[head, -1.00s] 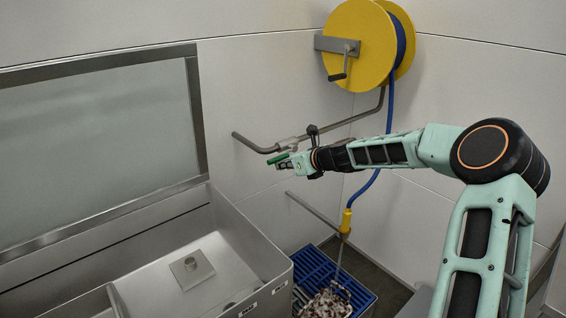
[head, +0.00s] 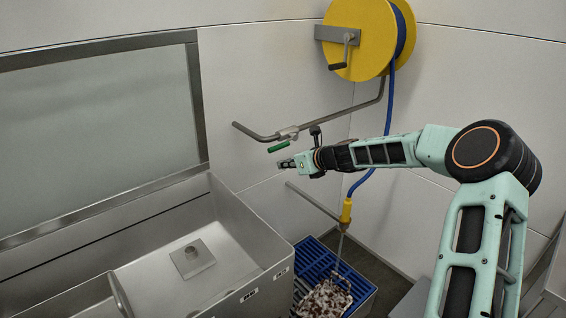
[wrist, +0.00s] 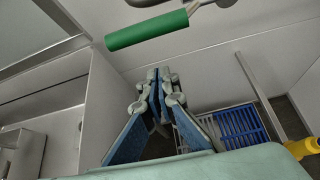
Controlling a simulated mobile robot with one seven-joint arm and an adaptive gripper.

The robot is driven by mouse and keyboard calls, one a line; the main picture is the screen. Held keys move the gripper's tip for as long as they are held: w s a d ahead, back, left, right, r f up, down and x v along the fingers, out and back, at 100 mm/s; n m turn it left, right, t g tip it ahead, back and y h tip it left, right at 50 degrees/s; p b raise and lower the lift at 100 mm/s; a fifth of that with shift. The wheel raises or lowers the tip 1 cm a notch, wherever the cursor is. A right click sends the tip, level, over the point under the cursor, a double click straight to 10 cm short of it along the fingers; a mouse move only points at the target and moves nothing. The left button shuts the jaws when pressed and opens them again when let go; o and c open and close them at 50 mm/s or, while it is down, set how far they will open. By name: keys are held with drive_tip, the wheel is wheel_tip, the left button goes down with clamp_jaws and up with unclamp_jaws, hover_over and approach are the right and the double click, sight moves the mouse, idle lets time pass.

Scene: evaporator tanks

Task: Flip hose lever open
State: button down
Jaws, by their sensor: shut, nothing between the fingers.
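The hose lever is a green handle (head: 278,147) on a valve in the grey metal pipe (head: 300,130) on the wall. In the wrist view the green handle (wrist: 146,30) crosses the upper part of the picture, with a bit of its metal stem at the right end. My gripper (head: 282,164) is just below the handle in the head view, apart from it. In the wrist view the fingertips (wrist: 158,75) are together and empty, below the handle.
A yellow hose reel (head: 362,38) with a blue hose (head: 388,105) hangs above. A yellow nozzle (head: 346,210) hangs above a blue slatted crate (head: 312,262). A steel tank (head: 245,225) with a raised lid (head: 105,130) stands at left. A thin wall bar (head: 310,200) runs below my gripper.

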drive_tip(key=v, duration=1)
drive_tip(key=shift+s, duration=0.2)
drive_tip(key=shift+f, duration=0.1)
